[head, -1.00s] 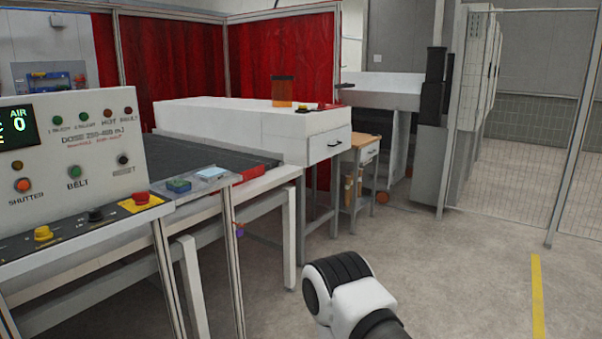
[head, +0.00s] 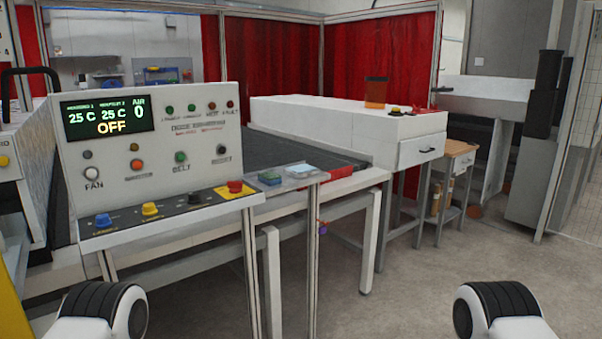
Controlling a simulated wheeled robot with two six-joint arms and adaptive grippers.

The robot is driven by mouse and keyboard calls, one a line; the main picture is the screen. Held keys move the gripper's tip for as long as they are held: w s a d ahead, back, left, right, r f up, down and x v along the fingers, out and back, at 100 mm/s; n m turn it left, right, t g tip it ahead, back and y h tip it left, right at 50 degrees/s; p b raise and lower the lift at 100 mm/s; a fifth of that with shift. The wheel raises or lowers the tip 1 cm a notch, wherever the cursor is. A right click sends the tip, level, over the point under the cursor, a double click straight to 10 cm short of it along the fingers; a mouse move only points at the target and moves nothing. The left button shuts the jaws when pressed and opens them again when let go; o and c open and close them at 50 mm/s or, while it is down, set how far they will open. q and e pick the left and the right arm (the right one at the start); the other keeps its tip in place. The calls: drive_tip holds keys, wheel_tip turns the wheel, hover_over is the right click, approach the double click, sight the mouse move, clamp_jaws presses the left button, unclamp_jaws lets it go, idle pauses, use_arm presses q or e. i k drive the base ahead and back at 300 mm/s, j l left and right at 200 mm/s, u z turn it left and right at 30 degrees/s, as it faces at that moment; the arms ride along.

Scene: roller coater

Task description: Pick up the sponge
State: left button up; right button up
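A small green block with a bluish top (head: 269,177), which looks like the sponge, lies on a narrow clear shelf right of the control panel. A flat pale-blue piece (head: 301,171) lies beside it on the right. They are too small to tell for certain which is the sponge. Only rounded white-and-black parts of my two arms show at the bottom edge, left and right. Neither of my grippers is in view.
A control panel (head: 140,158) with a display, buttons and a red knob stands left of the shelf. A dark conveyor belt (head: 260,147) runs behind it. A white housing (head: 340,124) stands at the belt's right. Open floor (head: 400,285) lies at front right.

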sight(270, 178)
drive_tip(key=i+j+z, duration=0.4)
drive_tip(key=i, duration=0.35)
drive_tip(key=i+j+z, duration=0.4)
drive_tip(key=i+j, duration=0.2)
drive_tip(key=i, duration=0.1)
